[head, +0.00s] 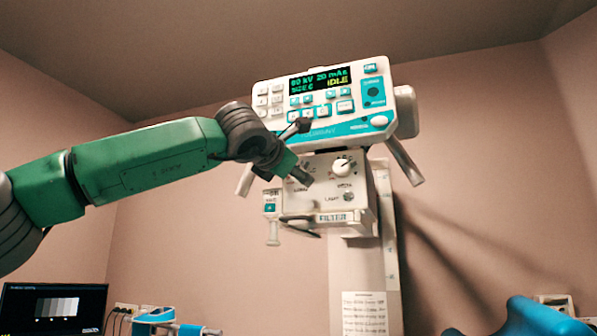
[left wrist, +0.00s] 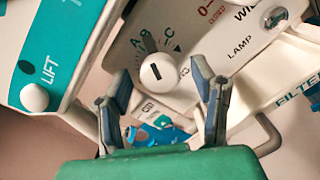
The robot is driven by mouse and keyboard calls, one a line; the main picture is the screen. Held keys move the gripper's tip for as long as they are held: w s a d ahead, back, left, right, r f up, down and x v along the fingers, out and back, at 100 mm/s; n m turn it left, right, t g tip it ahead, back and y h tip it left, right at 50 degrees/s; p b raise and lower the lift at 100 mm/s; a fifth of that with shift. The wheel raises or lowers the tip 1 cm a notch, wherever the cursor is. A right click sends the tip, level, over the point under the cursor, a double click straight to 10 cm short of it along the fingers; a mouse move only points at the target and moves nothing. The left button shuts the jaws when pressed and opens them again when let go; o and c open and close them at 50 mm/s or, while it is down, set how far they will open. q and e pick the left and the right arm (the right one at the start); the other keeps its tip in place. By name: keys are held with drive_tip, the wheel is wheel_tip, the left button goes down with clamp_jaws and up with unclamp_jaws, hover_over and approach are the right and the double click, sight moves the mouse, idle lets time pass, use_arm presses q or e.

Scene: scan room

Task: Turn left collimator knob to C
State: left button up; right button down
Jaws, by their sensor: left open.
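The left collimator knob (left wrist: 157,70) is round and white with a short dark line across its face. It sits on a light panel beside printed letters, with A and C readable around its upper edge. The line is slanted, and I cannot tell which letter it marks. My left gripper (left wrist: 160,76) is open, with one finger on each side of the knob in the picture; contact is not clear. In the head view my left gripper (head: 302,152) is in front of the collimator box (head: 325,205) and hides the left knob. My right gripper is in neither view.
A second white knob (head: 342,166) sits to the right on the box. A handle (head: 405,160) juts down at right. A monitor (head: 52,308) stands lower left.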

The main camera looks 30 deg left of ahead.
use_arm(q)
drive_tip(key=shift+w+a, duration=0.15)
drive_tip(key=shift+w, duration=0.6)
clamp_jaws()
